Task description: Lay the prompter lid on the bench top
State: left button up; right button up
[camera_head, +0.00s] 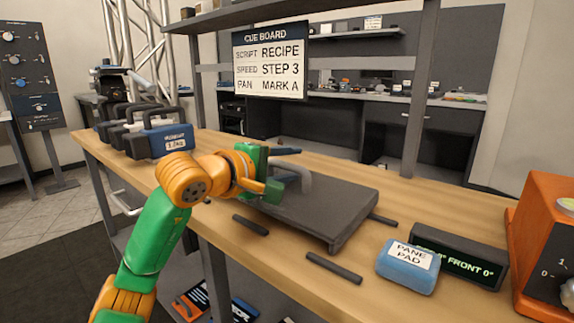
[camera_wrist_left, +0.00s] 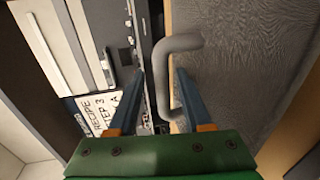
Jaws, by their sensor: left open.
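The prompter lid (camera_head: 335,208) is a flat dark grey slab with a pale grey bent-tube handle (camera_head: 306,178). It lies level over the middle of the bench top (camera_head: 460,255); its underside is hidden. My left gripper (camera_head: 291,165) is at the handle, with its blue fingers apart. In the left wrist view, the handle (camera_wrist_left: 178,80) stands between the two fingers of my open left gripper (camera_wrist_left: 162,78), nearer the right finger. Whether a finger touches it I cannot tell. The lid's surface (camera_wrist_left: 240,65) fills the right side there. My right gripper is not in view.
Short dark bars (camera_head: 333,267) lie around the lid. A blue pane pad (camera_head: 408,275), a black display (camera_head: 460,256) and an orange box (camera_head: 545,240) stand at the right. Handled weights (camera_head: 160,142) stand at the back left. A cue board (camera_head: 270,62) hangs behind.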

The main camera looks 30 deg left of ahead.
aim_at(285, 164)
pick_arm(q)
jog(key=shift+r, duration=0.3)
jog(key=b+v, duration=0.1)
jog(key=v, duration=0.4)
jog(key=shift+a+f, duration=0.1)
jog(key=shift+f, duration=0.05)
jog(key=b+v, duration=0.1)
jog(key=v, duration=0.6)
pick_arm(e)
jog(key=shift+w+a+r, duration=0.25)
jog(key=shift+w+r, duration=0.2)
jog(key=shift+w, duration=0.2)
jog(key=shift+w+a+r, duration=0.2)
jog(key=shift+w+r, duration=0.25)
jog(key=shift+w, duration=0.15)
